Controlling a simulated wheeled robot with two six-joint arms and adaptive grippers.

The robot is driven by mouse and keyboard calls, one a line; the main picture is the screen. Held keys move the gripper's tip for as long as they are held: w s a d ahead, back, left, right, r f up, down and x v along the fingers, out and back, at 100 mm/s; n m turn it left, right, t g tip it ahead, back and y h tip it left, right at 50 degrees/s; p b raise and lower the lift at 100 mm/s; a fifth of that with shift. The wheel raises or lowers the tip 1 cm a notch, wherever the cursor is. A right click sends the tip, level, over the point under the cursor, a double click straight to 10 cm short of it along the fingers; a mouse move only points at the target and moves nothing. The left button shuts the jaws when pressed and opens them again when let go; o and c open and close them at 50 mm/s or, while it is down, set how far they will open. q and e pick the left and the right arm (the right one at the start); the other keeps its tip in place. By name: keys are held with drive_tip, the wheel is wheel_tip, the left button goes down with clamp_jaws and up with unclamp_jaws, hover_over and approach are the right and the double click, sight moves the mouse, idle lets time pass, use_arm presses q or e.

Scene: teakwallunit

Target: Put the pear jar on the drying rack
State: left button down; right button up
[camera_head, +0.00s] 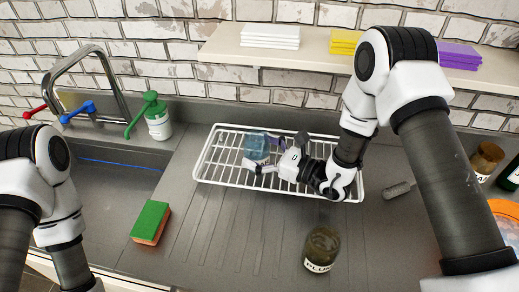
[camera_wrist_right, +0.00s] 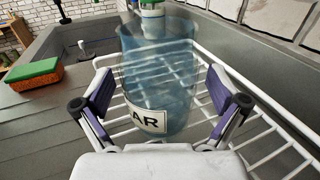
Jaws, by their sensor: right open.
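The pear jar (camera_head: 257,147) is blue, clear glass with a white label of which "AR" shows in the right wrist view (camera_wrist_right: 160,75). It stands about upright at the left part of the white wire drying rack (camera_head: 235,188), whose wires (camera_wrist_right: 275,120) show around and through it. I cannot tell for sure that its base touches the wires. My right gripper (camera_head: 265,155) is open around the jar. In the right wrist view its purple-padded fingers (camera_wrist_right: 160,82) are on either side, with gaps to the glass. My left gripper is out of view; only my left arm links show.
A brown plum jar (camera_head: 322,247) stands on the counter in front of the rack. A green and orange sponge (camera_head: 151,222) and a green-topped bottle (camera_head: 159,124) are to the left, near the sink and tap (camera_head: 100,75). A shelf (camera_head: 225,45) hangs above the rack.

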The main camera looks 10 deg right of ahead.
drive_tip(key=shift+r, duration=0.2)
drive_tip(key=shift+s+d+f, duration=0.15)
drive_tip(key=shift+d, duration=0.1)
drive_tip(key=b+v, duration=0.1)
drive_tip(key=v, duration=0.9)
drive_tip(key=shift+s+d+b, duration=0.15)
drive_tip(key=shift+d+b, duration=0.15)
drive_tip(key=shift+s+d, duration=0.15)
drive_tip(key=shift+s, duration=0.2)
idle(0.4)
